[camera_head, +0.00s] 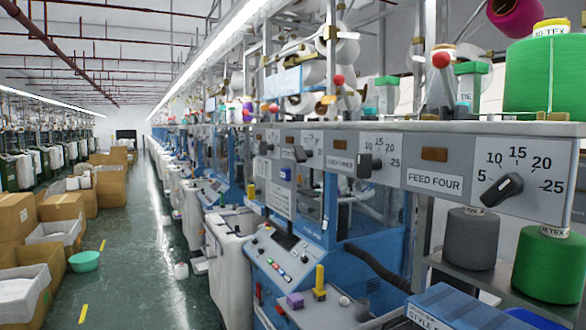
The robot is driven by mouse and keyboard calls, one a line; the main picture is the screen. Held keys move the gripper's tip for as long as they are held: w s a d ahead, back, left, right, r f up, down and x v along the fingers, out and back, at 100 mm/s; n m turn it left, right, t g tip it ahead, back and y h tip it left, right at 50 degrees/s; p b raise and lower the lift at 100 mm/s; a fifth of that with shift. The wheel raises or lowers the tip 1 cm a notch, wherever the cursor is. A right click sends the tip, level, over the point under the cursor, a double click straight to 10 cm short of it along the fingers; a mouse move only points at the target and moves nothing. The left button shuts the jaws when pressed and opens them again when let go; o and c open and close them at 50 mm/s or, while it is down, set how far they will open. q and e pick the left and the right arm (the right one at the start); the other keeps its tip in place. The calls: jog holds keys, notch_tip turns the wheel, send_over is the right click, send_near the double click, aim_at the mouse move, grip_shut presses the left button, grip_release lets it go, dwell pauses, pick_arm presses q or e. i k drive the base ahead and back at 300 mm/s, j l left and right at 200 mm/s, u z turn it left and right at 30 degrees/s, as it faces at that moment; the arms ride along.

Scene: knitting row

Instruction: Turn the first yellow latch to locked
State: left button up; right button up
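A yellow latch (320,280) stands upright on the front ledge of the nearest blue knitting machine, right of its sloped control panel (283,262). A smaller yellow piece, perhaps another latch (251,191), shows on a machine farther down the row. No locked or unlocked marking is readable beside either one. Neither of my grippers is in view.
Feed dials (502,189) line the rail above. The green aisle floor (140,250) is open, with cartons (60,215) along its left.

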aim_at(251, 192)
jog(key=i+j+z, duration=0.2)
jog(key=i+j, duration=0.15)
jog(key=j, duration=0.3)
jog(key=i+j+z, duration=0.1)
jog(key=j, duration=0.25)
jog(key=i+j, duration=0.25)
jog(key=i+j+z, duration=0.15)
jog(key=j, duration=0.3)
jog(key=i+j+z, duration=0.1)
jog(key=j, duration=0.25)
